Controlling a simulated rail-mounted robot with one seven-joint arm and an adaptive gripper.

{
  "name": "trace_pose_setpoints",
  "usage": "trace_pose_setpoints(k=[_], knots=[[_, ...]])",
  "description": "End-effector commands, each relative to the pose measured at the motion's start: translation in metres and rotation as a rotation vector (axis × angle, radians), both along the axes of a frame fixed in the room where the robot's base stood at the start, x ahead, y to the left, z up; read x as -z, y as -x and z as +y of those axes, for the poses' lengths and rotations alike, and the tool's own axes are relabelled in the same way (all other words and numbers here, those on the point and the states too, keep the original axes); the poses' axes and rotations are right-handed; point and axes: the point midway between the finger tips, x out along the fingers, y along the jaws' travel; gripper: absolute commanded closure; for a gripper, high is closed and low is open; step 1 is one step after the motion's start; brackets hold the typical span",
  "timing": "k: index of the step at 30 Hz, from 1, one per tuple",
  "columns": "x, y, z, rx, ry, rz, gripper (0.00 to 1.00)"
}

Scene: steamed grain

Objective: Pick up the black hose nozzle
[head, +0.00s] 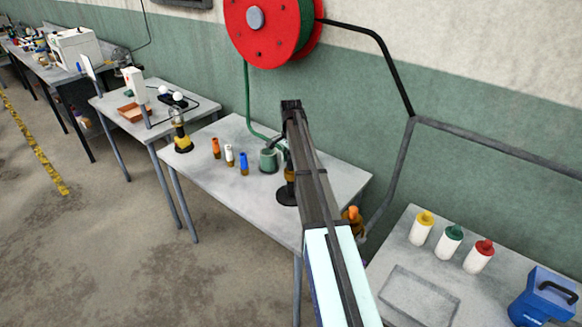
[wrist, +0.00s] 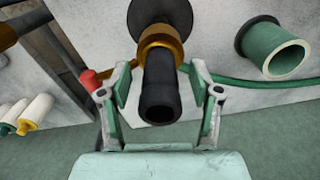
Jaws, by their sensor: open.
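The black hose nozzle (wrist: 161,92) shows in the wrist view as a dark tube with its open end towards me. A brass collar (wrist: 160,45) rings it, and a round black base (wrist: 147,12) lies beyond. My gripper (wrist: 158,80) is open, with one finger on each side of the nozzle. I cannot tell whether either finger touches it. In the head view my arm hides most of the nozzle; a black round base (head: 286,196) shows beside the arm on the middle table. My gripper is not clearly visible there.
A green cup (wrist: 285,58) stands close by, with a green hose (wrist: 240,82) running behind the nozzle. Orange, white and blue small bottles (head: 229,155) stand left on the table. Capped white bottles (head: 449,243) and a blue case (head: 543,297) occupy the right table.

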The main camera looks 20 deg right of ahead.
Motion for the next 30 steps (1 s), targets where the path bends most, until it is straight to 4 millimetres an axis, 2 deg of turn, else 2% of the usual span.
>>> trace_pose_setpoints(k=[8,10,14,30], knots=[[0.0053,-0.0001,-0.0001,0.000,0.001,-0.001,0.36],[0.0053,-0.0001,-0.0001,0.000,0.000,-0.001,0.54],[0.0053,-0.0001,-0.0001,0.000,0.000,-0.001,1.00],[-0.0015,-0.0006,-0.0003,0.000,0.001,-0.001,1.00]])
